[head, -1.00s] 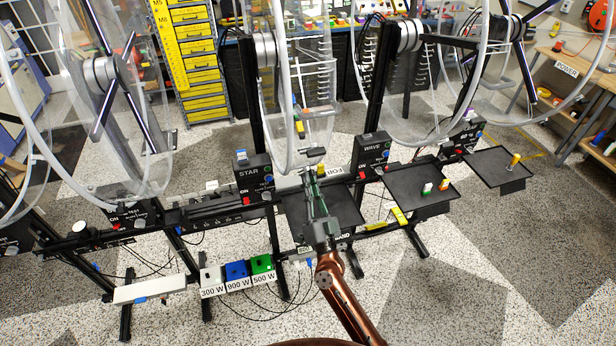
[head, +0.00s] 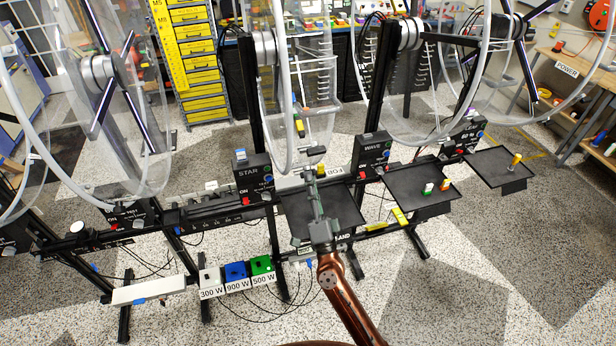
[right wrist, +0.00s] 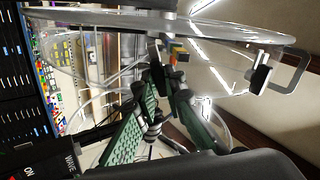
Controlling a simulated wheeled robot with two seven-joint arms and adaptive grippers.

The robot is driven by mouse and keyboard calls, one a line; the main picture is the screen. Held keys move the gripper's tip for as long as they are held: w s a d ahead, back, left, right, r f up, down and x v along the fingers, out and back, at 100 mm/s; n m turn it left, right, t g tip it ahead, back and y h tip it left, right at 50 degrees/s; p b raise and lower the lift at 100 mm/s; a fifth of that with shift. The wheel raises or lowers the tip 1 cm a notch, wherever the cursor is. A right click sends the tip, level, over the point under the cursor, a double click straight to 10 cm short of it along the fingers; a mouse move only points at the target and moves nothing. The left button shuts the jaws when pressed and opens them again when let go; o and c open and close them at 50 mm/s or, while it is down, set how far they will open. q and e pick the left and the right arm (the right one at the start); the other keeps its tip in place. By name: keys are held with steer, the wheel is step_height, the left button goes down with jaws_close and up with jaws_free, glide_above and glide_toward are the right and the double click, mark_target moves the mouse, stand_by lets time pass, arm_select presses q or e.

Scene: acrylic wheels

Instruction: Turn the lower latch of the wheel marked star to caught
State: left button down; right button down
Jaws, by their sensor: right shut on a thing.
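The clear wheel (head: 283,120) above the box marked STAR (head: 252,174) stands upright in the middle of the head view. My right gripper (head: 312,180) is at the near lower edge of this wheel, above a black tray. In the right wrist view its green fingers (right wrist: 166,78) close on a small dark latch part at the wheel's rim, which they largely hide. A small orange-yellow block (right wrist: 178,50) shows right at the fingertips. A second dark fitting (right wrist: 260,75) sits farther right on the rim, beside a clear handle. Whether the lower latch is caught cannot be told. My left gripper is out of view.
The black tray (head: 340,215) lies below my right gripper. The box marked WAVE (head: 371,153) and its wheel stand to the right, with another tray (head: 405,195) holding small pegs. White, blue and green power boxes (head: 236,273) are at lower left.

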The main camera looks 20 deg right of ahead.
steer(key=m+b, duration=0.1)
steer(key=m, duration=0.3)
steer(key=c, duration=1.9)
jaws_free()
steer(key=shift+s, duration=0.1)
steer(key=shift+b+v, duration=1.25)
steer(key=shift+v, duration=2.25)
